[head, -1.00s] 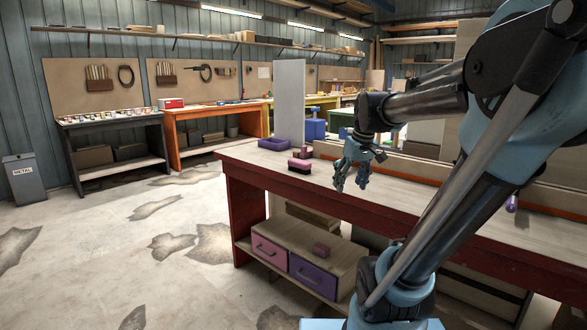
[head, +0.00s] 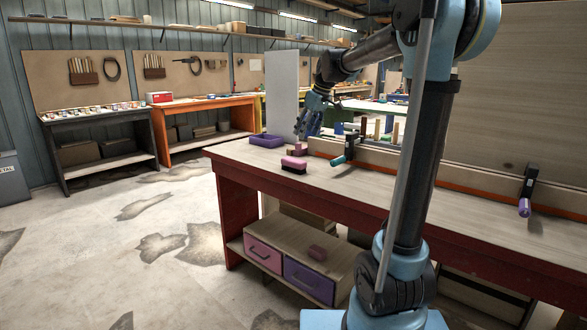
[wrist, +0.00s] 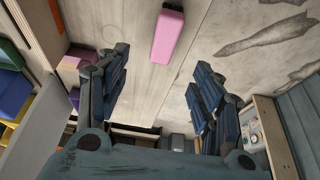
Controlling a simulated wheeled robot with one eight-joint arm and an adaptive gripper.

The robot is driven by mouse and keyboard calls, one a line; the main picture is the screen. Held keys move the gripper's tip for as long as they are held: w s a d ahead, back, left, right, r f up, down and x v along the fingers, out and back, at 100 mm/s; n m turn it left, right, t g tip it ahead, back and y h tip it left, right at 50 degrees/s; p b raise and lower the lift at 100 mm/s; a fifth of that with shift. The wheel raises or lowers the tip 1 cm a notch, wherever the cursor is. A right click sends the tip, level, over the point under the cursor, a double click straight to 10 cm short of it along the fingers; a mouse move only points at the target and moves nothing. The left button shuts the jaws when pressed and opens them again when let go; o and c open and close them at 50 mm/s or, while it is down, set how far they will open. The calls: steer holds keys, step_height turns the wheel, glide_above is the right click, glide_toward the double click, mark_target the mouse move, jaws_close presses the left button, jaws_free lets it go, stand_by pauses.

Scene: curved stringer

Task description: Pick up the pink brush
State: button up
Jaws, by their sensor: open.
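The pink brush (head: 293,164) lies on the workbench top near its left end, its pink block above a dark underside. In the wrist view its pink top (wrist: 167,36) shows at top centre, beyond my fingertips. My gripper (head: 303,130) is open and empty, above the far side of the bench and behind the brush in the head view. In the wrist view my gripper's two dark fingers (wrist: 158,82) are spread wide, with bare bench between them. The gripper does not touch the brush.
A dull pink block (head: 299,149) sits just behind the brush. A purple tray (head: 266,142) stands to its left. A teal-handled clamp (head: 340,160) is to the right, and a purple-handled clamp (head: 525,206) farther right. Drawers (head: 308,280) are under the bench.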

glide_toward(294, 160)
steer(key=x, duration=0.5)
steer(key=shift+w+d, duration=0.15)
steer(key=shift+w, duration=0.25)
steer(key=shift+s+x, duration=0.2)
steer(key=shift+x, duration=2.2)
steer(key=shift+a+f, duration=0.3)
steer(key=shift+f, duration=0.2)
steer(key=shift+w+f, duration=0.1)
steer(key=shift+f, duration=0.1)
steer(key=shift+c, duration=0.2)
steer(key=c, duration=1.3)
step_height(294, 160, up, 11)
steer(key=shift+f, duration=0.25)
